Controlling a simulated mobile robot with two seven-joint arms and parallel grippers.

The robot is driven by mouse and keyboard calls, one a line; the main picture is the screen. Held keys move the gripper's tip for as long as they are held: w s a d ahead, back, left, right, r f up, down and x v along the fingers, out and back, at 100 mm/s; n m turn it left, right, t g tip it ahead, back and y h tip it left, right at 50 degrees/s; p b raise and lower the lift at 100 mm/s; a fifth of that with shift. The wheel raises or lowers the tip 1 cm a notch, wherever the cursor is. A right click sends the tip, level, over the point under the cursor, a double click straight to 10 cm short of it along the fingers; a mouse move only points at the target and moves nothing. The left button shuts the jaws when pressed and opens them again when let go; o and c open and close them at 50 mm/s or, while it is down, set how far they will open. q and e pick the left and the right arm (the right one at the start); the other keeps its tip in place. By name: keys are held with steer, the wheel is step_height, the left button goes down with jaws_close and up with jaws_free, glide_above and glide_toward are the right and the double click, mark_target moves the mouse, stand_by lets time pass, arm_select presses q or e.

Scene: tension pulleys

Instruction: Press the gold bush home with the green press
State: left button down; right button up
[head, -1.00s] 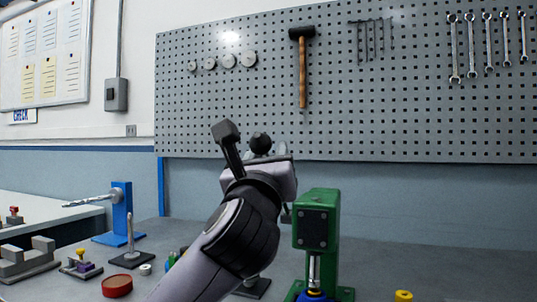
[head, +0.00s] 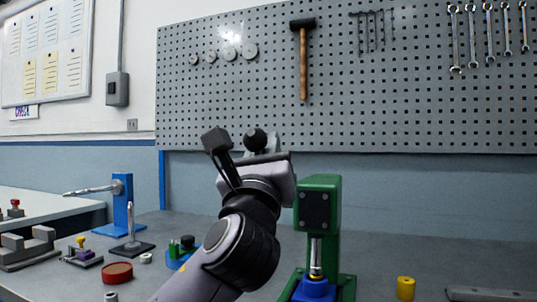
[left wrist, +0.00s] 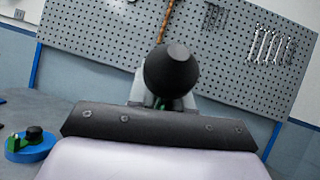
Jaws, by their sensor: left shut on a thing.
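The green press (head: 319,200) stands on the bench right of my arm, its silver ram (head: 316,255) pointing down. Under the ram sits a blue part (head: 315,290); a little gold, seemingly the gold bush (head: 316,274), shows between them. My left gripper (head: 238,142) is up beside the press head, shut on what appears to be the press lever's black ball knob (head: 255,140). The knob also shows in the left wrist view (left wrist: 172,72), just beyond the gripper's dark front edge. Most of the lever is hidden behind my gripper. My right gripper is out of view.
A yellow cylinder (head: 405,288) stands right of the press. Left of my arm are a blue stand (head: 122,205), an upright pin on a plate (head: 132,228), a red round dish (head: 117,273) and a blue part with green and black pieces (head: 180,250). The pegboard (head: 400,110) is behind.

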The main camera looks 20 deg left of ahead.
arm_select(q)
steer(key=f+b, duration=0.1)
steer(key=s+f+t+y+b, duration=0.1)
steer(key=b, duration=0.1)
steer(key=shift+s+f+n, duration=0.2)
steer(key=shift+f+n, duration=0.15)
steer(key=shift+n, duration=0.05)
steer(key=shift+s+d+f+t+b, duration=0.1)
steer(key=shift+s+f+t+b, duration=0.2)
steer(key=shift+t+b, duration=0.35)
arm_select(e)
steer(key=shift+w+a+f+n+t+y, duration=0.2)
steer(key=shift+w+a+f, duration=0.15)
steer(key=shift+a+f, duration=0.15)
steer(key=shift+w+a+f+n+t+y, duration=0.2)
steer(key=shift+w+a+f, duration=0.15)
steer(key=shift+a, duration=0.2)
arm_select(q)
steer(key=shift+f, duration=0.1)
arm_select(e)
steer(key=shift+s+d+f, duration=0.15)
